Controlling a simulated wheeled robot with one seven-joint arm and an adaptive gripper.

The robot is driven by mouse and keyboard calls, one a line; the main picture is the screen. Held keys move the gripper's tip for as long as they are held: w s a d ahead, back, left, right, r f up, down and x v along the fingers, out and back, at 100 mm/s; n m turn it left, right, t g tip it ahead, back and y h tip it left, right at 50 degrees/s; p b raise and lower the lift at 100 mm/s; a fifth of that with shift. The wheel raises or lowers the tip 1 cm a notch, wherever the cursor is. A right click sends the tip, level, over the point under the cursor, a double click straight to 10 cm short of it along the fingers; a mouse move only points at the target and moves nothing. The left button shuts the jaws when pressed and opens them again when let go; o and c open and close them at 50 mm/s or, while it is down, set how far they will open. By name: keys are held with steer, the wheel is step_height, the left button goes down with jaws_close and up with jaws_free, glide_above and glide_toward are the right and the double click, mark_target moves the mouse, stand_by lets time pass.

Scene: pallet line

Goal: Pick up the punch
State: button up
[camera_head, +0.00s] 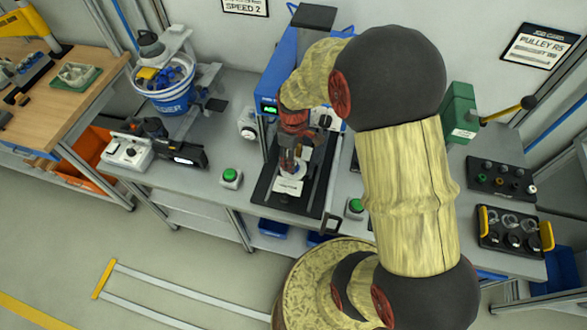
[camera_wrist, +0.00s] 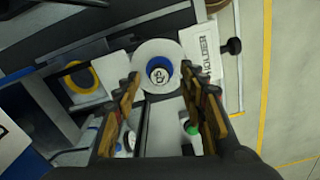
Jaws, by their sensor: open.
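In the wrist view, what appears to be the punch (camera_wrist: 159,70) shows end-on as a round piece with a dark blue rim and a marked pale top. In the head view, my gripper (camera_head: 290,163) points down over the press bed, close above the white holder plate (camera_head: 288,187). The punch is mostly hidden there by my gripper.
The blue press (camera_head: 279,80) stands directly behind my gripper. Green buttons (camera_head: 231,175) (camera_head: 355,206) flank the bed. A blue bucket (camera_head: 167,85) and a black tool (camera_head: 180,150) lie left. A green lever press (camera_head: 461,110) and black trays (camera_head: 500,178) stand right.

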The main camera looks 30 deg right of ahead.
steer(key=shift+f, duration=0.75)
steer(key=shift+c, duration=0.6)
jaws_close()
